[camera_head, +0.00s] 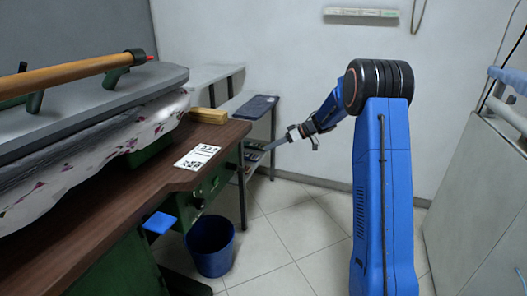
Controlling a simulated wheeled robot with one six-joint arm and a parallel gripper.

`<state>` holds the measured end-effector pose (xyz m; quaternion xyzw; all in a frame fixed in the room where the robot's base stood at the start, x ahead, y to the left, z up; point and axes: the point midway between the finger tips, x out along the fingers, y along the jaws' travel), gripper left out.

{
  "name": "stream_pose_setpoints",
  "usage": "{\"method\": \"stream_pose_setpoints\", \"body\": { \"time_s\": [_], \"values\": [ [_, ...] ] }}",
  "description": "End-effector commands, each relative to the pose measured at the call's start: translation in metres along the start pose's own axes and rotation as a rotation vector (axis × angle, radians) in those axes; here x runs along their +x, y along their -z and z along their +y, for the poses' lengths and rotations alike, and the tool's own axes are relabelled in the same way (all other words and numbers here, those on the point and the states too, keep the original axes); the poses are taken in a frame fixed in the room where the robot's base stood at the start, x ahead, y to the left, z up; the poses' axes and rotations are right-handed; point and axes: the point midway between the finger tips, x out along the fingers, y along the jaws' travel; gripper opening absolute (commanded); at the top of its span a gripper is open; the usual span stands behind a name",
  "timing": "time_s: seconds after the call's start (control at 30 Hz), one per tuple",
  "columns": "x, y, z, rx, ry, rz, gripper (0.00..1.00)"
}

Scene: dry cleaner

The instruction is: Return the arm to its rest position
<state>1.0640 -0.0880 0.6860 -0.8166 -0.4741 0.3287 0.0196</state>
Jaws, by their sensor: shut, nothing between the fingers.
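My blue arm stands on the right of the head view, with its elbow raised and its forearm reaching down to the left. My gripper (279,143) is small at the far end of the forearm, pointing left toward the table's right end and the shelf behind it.
A brown wooden table (120,215) on the left carries a pressing machine (90,125), a white printed card (197,157) and a wooden block (208,115). A shelf (255,107) stands behind. A blue bin (211,246) is on the floor. A grey cabinet (470,200) stands right.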

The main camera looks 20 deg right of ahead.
Motion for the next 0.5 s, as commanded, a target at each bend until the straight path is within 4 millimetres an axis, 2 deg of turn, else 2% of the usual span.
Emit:
{"method": "stream_pose_setpoints", "body": {
  "time_s": [0.17,0.5],
  "values": [
    [-0.0094,-0.0003,0.0017,-0.001,0.000,-0.001,0.00],
    [-0.0102,-0.0002,0.0018,-0.001,0.000,0.000,0.00]
  ]
}}
